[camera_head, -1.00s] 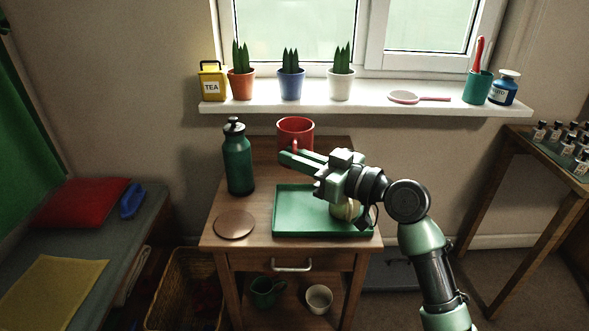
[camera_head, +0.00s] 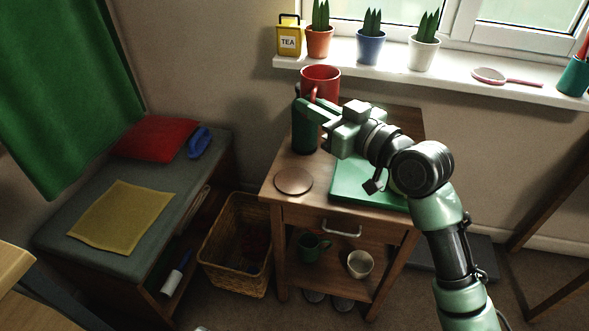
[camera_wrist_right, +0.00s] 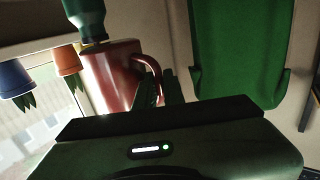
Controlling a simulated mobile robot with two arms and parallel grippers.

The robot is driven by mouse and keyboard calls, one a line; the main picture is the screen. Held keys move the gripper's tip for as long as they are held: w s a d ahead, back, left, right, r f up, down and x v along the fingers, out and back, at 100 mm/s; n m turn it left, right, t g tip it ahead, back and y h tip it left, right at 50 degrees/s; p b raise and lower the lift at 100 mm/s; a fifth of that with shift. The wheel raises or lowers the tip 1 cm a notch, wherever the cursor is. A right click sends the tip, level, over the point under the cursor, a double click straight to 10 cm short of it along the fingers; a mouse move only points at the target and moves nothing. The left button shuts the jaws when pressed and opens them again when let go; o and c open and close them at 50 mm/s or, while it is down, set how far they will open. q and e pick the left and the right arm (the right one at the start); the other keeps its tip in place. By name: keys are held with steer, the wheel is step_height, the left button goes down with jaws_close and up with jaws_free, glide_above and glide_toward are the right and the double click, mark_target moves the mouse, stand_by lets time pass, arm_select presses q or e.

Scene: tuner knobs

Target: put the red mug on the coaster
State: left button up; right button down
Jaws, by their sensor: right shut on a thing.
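The red mug (camera_head: 321,80) is upright at the back left of the small wooden table. My right gripper (camera_head: 311,106) is shut on its handle; the wrist view shows the mug (camera_wrist_right: 108,78) with the fingers (camera_wrist_right: 160,90) at the handle. The mug appears raised off the tabletop, in front of or beside the green bottle's top. The coaster (camera_head: 293,181), a flat brown disc, lies bare at the table's front left corner, nearer than the mug. My left gripper is not in view.
The green bottle (camera_head: 304,135) stands behind the coaster, partly hidden by my gripper and the mug; it also shows in the wrist view (camera_wrist_right: 86,18). A green tray (camera_head: 350,187) is right of the coaster, partly under my arm. Potted plants (camera_head: 371,45) line the sill.

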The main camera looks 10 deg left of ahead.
steer(key=s+a+r, duration=0.1)
steer(key=s+a, duration=0.1)
steer(key=a, duration=0.2)
steer(key=b, duration=0.2)
glide_above(286, 185)
steer(key=s+d, duration=0.1)
steer(key=s, duration=0.4)
step_height(286, 185, down, 10)
step_height(286, 185, down, 7)
steer(key=shift+w+d+f+b, duration=0.15)
steer(key=shift+f+b, duration=0.05)
steer(key=shift+b, duration=1)
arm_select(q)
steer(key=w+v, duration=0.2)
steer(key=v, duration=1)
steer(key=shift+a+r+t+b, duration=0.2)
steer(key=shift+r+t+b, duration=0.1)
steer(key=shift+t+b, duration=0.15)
arm_select(e)
steer(key=shift+f, duration=1.25)
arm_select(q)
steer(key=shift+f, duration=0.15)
arm_select(e)
steer(key=shift+f, duration=0.15)
steer(key=c, duration=1.5)
jaws_free()
steer(key=shift+f, duration=0.1)
